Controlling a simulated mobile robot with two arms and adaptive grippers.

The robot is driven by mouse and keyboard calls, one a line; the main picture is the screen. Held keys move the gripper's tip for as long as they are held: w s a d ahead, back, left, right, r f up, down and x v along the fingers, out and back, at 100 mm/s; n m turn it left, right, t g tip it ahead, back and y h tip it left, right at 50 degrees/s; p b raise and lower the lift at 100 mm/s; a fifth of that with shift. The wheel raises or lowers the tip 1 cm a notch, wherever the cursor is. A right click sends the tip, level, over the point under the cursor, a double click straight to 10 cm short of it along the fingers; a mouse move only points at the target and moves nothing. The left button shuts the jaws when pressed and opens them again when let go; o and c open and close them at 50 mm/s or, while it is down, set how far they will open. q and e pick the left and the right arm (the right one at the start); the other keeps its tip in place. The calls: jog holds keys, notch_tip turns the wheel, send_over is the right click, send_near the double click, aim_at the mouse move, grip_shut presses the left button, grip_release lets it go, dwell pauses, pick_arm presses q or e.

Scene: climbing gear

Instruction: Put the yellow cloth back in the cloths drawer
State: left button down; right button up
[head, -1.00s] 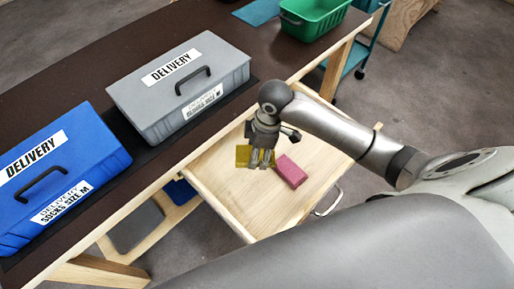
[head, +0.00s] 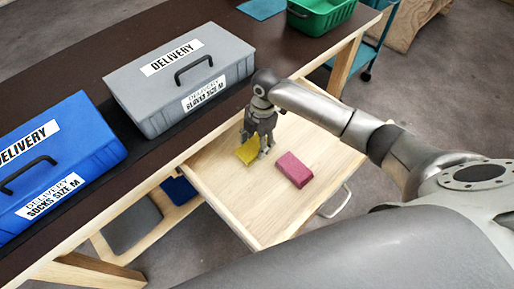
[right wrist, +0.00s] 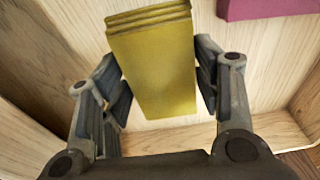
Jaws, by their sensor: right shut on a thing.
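The folded yellow cloth (head: 247,151) is inside the open wooden drawer (head: 225,190), low over its floor; I cannot tell whether it touches. My right gripper (head: 260,148) points down into the drawer and is shut on the cloth. In the right wrist view, the fingers (right wrist: 160,82) sit on both sides of the cloth (right wrist: 155,65), which hangs between them. A folded pink cloth (head: 294,169) lies on the drawer floor to the right, apart from the yellow one. My left gripper is out of view.
A grey box (head: 150,100) and a blue box (head: 85,150) stand on the dark tabletop (head: 130,35) beside the drawer. The drawer's front half is bare.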

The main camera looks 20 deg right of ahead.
aim_at(257, 150)
jog(key=shift+f, duration=1.95)
jog(key=shift+f, duration=0.15)
jog(key=o, duration=1)
jog(key=r, duration=0.4)
jog(key=d+r, duration=0.1)
jog(key=r, duration=0.7)
jog(key=shift+w+d+r, duration=0.1)
jog(key=shift+w+d, duration=0.15)
jog(key=shift+d, duration=0.1)
jog(key=shift+r, duration=0.1)
